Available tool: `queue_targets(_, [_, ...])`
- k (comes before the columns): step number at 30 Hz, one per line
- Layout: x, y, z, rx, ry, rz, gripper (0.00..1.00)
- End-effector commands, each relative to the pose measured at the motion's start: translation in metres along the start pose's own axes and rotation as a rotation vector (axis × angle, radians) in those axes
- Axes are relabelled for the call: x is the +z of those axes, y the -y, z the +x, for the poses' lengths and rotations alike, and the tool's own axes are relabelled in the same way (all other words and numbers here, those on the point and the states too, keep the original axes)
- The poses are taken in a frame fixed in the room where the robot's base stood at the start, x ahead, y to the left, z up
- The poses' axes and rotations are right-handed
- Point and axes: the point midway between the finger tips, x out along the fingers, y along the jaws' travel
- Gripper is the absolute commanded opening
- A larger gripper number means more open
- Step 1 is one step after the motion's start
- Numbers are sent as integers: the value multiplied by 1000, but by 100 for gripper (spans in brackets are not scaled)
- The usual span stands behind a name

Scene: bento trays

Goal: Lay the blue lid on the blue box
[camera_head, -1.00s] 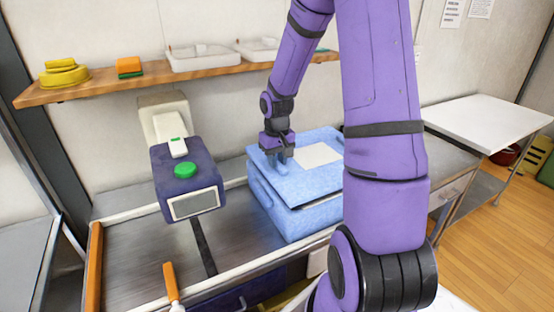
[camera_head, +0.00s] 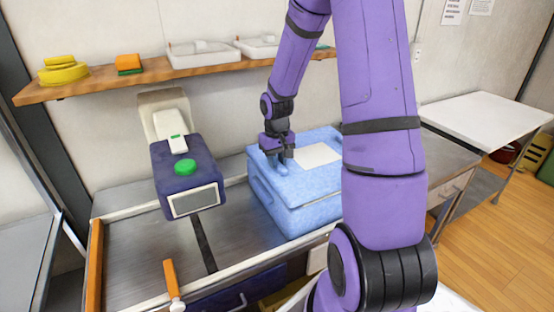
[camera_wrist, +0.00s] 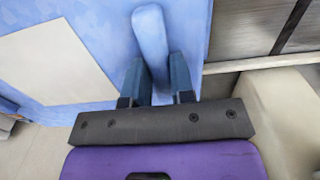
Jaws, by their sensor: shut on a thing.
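The blue box (camera_head: 290,213) stands on the metal counter, partly behind my arm. The blue lid (camera_head: 303,181) lies over the top of the box, with a white panel on it; its right side is hidden by my arm. In the head view it looks level, with no clear gap along the visible front edge. In the wrist view the two fingers (camera_wrist: 159,82) stand on either side of the handle (camera_wrist: 150,38), and the lid's surface (camera_wrist: 106,32) spreads to the left.
A dark blue device (camera_head: 186,178) with a green button stands left of the box. An orange-handled tool (camera_head: 172,281) lies at the counter's front edge. A wooden shelf (camera_head: 110,91) with white trays and sponges runs along the wall behind. The counter between device and box is narrow.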

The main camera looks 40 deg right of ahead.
Motion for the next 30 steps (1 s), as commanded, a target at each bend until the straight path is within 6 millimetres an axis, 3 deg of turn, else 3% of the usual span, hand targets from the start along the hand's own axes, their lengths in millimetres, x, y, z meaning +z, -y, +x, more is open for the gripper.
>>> queue_targets(28, [0,0,5,0,0,0,4])
queue_targets(29, [0,0,5,0,0,0,27])
queue_targets(30, [0,0,5,0,0,0,36])
